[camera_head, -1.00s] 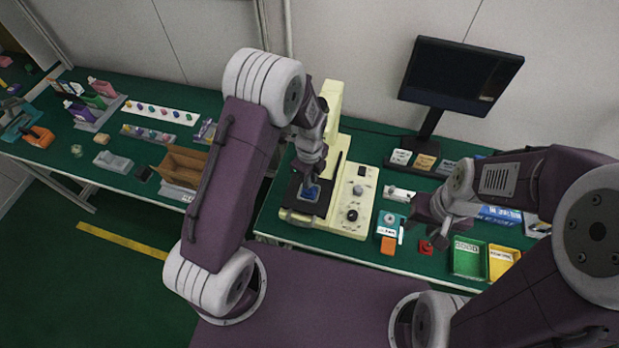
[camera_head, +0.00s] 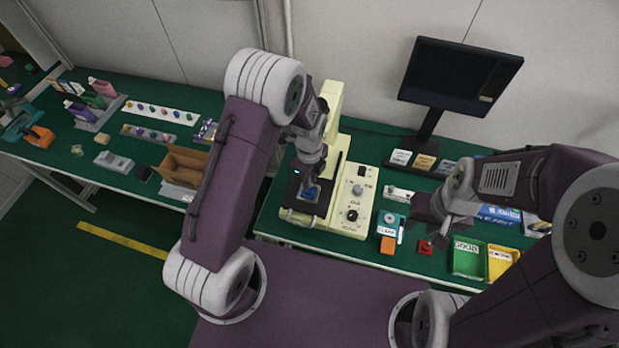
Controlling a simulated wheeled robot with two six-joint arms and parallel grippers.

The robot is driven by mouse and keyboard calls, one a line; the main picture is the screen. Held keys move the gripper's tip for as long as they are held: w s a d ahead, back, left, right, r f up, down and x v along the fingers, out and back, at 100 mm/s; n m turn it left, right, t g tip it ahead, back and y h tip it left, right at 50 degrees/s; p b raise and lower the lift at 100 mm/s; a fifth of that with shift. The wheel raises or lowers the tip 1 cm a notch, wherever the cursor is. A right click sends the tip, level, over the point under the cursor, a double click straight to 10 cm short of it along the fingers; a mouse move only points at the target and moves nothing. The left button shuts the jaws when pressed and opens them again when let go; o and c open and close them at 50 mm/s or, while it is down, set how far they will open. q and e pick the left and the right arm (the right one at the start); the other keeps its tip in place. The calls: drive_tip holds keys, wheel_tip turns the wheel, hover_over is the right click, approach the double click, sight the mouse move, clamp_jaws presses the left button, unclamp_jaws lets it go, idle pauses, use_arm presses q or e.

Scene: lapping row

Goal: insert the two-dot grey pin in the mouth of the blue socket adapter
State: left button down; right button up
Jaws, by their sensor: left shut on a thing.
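The blue socket adapter (camera_head: 309,195) appears as a small blue block on the dark plate of the cream machine (camera_head: 343,222). My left gripper (camera_head: 311,182) points down right above it and overlaps it in this view. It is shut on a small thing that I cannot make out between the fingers. The two-dot grey pin cannot be picked out, and neither can the adapter's mouth or any contact there. My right gripper (camera_head: 432,212) hangs over the bench to the right of the machine, and its fingers are too unclear to judge.
A red item (camera_head: 425,247) lies below my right gripper. Green (camera_head: 467,258) and yellow (camera_head: 501,262) trays stand to its right. A teal box marked CLEAR (camera_head: 389,226) is beside the machine. A monitor (camera_head: 460,75) stands behind. A brown open box (camera_head: 183,166) is on the left bench.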

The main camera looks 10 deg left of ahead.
idle(0.4)
use_arm(q)
drive_tip(key=shift+f+b, duration=0.8)
drive_tip(key=shift+f, duration=0.45)
drive_tip(key=c, duration=1.3)
unclamp_jaws()
wheel_tip(320, 180, up, 9)
drive_tip(key=shift+r+b, duration=0.1)
drive_tip(key=shift+b, duration=0.3)
